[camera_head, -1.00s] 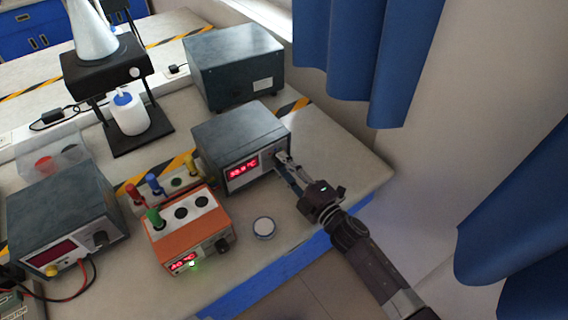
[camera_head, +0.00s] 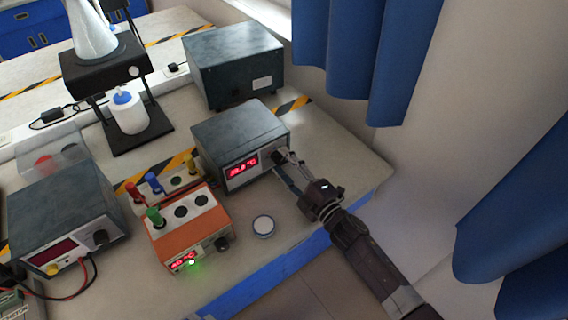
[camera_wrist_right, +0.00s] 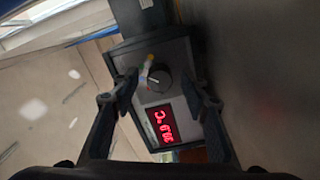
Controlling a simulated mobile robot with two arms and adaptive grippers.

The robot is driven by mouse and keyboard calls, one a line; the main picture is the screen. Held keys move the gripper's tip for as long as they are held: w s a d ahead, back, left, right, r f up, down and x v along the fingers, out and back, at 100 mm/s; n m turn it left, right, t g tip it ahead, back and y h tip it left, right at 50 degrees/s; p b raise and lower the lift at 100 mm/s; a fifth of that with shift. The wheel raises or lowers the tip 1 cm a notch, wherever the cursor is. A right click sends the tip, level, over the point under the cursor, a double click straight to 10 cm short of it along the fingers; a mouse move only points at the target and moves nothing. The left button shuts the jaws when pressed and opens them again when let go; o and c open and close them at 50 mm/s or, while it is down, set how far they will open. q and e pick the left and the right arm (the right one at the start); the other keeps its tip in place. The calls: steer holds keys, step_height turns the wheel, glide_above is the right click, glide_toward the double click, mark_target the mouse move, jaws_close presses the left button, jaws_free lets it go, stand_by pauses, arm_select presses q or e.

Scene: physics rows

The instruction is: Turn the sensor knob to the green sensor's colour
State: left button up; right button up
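The grey instrument box (camera_head: 240,140) has a red temperature display and a dark round knob (camera_head: 278,157) on its front. In the right wrist view the knob (camera_wrist_right: 158,79) has a pale line on it, and a small yellow part shows beside it. My right gripper (camera_head: 292,168) is open just in front of this knob, its fingers spread and apart from it. The green sensor (camera_head: 154,217) stands in a hole of the orange box (camera_head: 165,250), which has its own dark knob (camera_head: 222,244) and a lit green light. My left gripper is out of view.
Red (camera_head: 134,193), blue (camera_head: 153,182) and yellow (camera_head: 191,164) sensors stand in a rack behind the orange box. A small round white-topped dish (camera_head: 264,226) lies near the front edge. Another grey box (camera_head: 65,225) stands left. A blue curtain (camera_head: 350,60) hangs at right.

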steer(key=shift+s, duration=0.2)
steer(key=v, duration=1.2)
steer(key=shift+w, duration=0.1)
